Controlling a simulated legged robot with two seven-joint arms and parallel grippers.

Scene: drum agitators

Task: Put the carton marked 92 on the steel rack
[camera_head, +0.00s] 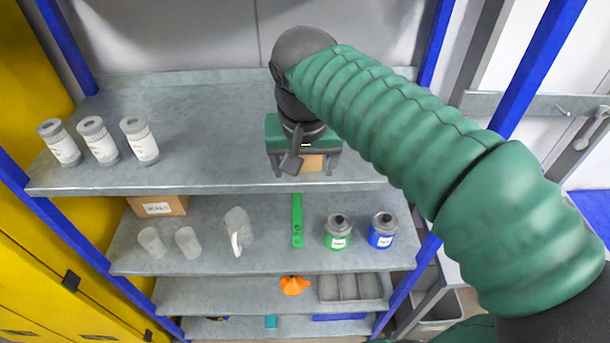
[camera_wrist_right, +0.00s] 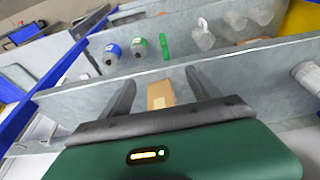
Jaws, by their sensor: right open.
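A small brown carton (camera_head: 313,162) is at the top shelf of the steel rack (camera_head: 200,120), near its front edge, partly hidden by my right gripper. Its number cannot be read. My right gripper (camera_head: 303,172) is open, with one finger on each side of the carton. In the right wrist view the carton (camera_wrist_right: 160,95) lies between the spread fingers (camera_wrist_right: 160,80), with gaps at both sides. My left gripper is not in view.
Several white-labelled cylinders, such as one (camera_head: 140,141), stand at the top shelf's left. Blue posts frame the rack.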

